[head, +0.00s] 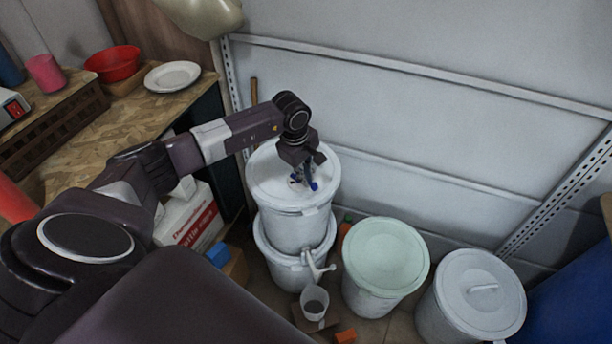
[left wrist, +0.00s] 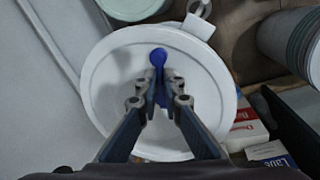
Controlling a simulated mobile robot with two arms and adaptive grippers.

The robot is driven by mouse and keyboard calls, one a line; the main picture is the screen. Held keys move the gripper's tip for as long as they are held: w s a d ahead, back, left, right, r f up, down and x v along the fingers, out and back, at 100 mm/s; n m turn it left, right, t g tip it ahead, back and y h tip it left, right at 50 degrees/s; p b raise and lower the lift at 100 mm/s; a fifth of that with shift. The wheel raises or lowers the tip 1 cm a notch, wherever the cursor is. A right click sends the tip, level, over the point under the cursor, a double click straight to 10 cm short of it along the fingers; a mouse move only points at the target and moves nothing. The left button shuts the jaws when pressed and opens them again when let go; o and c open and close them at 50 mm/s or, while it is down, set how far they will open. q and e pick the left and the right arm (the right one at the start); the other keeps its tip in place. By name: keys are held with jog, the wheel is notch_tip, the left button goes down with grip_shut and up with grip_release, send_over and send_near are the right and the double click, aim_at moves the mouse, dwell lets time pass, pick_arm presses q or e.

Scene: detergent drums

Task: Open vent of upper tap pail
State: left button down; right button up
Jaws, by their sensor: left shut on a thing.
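The upper tap pail (head: 295,225) is white with a white lid (head: 262,182) and stands stacked on a lower white pail (head: 283,270). A white tap (head: 318,266) sticks out at the front, near where the two pails meet. My left gripper (head: 308,184) is above the lid, pointing down. In the left wrist view the left gripper (left wrist: 161,98) is shut on a small blue vent cap (left wrist: 158,56) on the lid (left wrist: 110,75). The fingers hide part of the cap, so I cannot tell if it is loosened. My right gripper is not in view.
A pale green-lidded pail (head: 385,258) and a white-lidded bin (head: 480,295) stand to the right. A wooden bench (head: 110,125) with a red bowl (head: 113,63) and a plate (head: 172,76) is at left. The wall is close behind.

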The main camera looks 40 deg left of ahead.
pick_arm(q)
jog(key=m+b, duration=0.2)
jog(key=b, duration=0.1)
jog(key=shift+s+a+f+b, duration=0.2)
jog(key=shift+s+b, duration=0.1)
jog(key=m+b, duration=0.2)
jog(key=shift+s+a+r+m+h, duration=0.1)
jog(key=shift+s+a+m+h, duration=0.1)
jog(key=shift+s+m+h, duration=0.15)
jog(key=shift+r+m+b, duration=0.1)
jog(key=shift+m+b, duration=0.45)
jog(key=shift+b, duration=0.1)
jog(key=c, duration=2)
grip_release()
jog(key=shift+s, duration=0.1)
jog(key=shift+c, duration=0.2)
jog(key=v, duration=1.2)
jog(key=shift+a, duration=0.2)
